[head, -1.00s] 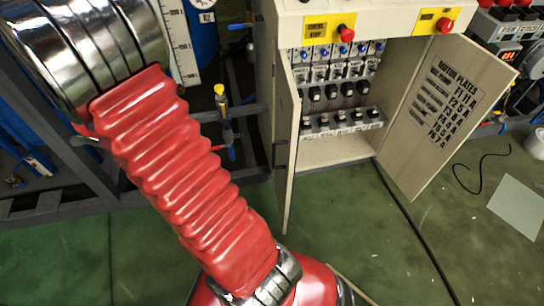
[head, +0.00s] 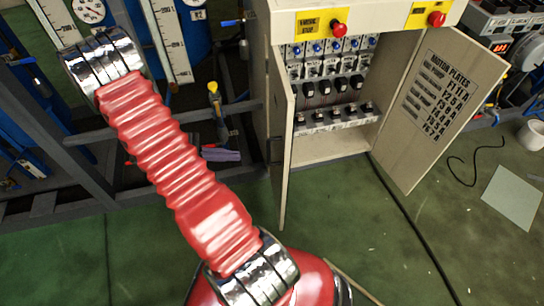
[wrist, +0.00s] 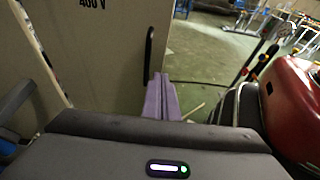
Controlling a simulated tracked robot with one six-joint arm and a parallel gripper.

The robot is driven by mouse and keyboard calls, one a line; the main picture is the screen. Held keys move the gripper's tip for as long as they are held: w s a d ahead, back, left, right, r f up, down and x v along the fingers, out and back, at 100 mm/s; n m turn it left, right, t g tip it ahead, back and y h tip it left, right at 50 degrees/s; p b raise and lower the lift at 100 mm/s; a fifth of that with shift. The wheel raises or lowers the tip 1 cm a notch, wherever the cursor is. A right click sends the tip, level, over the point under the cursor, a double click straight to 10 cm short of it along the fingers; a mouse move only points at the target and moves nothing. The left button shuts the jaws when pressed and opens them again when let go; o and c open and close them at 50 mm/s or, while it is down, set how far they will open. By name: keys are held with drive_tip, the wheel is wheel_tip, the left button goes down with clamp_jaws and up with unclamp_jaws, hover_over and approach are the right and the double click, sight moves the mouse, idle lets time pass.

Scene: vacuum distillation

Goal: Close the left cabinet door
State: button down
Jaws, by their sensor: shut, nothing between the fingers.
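The left cabinet door (head: 287,160) stands open in the head view, swung out towards me and seen nearly edge-on. In the wrist view a pale panel (wrist: 105,60) marked "400 V", which looks like this door's outer face, fills the upper left. A dark upright handle (wrist: 149,46) is near its right edge. My gripper's purple fingers (wrist: 161,97) are together and empty, low in front of the panel near its right edge; I cannot tell whether they touch it. In the head view my gripper (head: 221,155) is left of the door, on its outer side.
The right cabinet door (head: 440,110), labelled "MOTOR PLATES", is also open. Switches and breakers fill the cabinet (head: 330,155). A dark metal frame (head: 75,200) stands at the left.

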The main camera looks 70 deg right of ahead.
sight(283, 156)
drive_tip(key=shift+s, duration=0.1)
drive_tip(key=x, duration=0.9)
drive_tip(key=r+x, duration=0.1)
drive_tip(key=x, duration=0.3)
drive_tip(key=shift+s+d+f, duration=0.1)
drive_tip(key=shift+s+d, duration=0.05)
drive_tip(key=shift+s, duration=0.3)
drive_tip(key=shift+s+d, duration=0.1)
